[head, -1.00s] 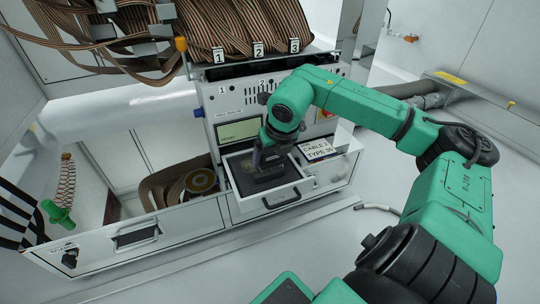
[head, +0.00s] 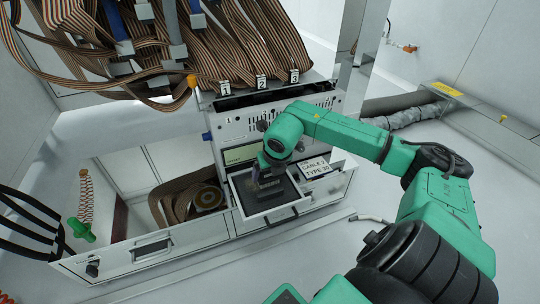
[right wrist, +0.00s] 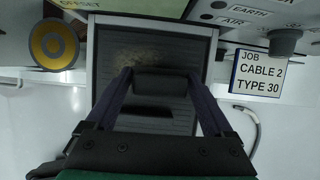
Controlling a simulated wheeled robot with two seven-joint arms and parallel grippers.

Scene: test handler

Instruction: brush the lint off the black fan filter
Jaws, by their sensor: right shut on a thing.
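The black fan filter (head: 284,200) lies flat in the open drawer of the white machine; it also fills the middle of the right wrist view (right wrist: 200,65). A pale tan patch of lint (right wrist: 138,57) shows on its upper left part in the right wrist view. My right gripper (head: 266,181) is over the filter, shut on a dark brush (right wrist: 153,82) held between the two fingers. The brush is over the filter, below the lint patch in the right wrist view. Contact between brush and filter cannot be told.
The drawer's white rim (head: 290,215) surrounds the filter. A card reading CABLE 2 TYPE 30 (head: 314,168) is right of it. A bin with coiled ribbon cable (head: 172,200) is left. Striped cables (head: 150,50) hang above. A green tool (head: 80,230) hangs at far left.

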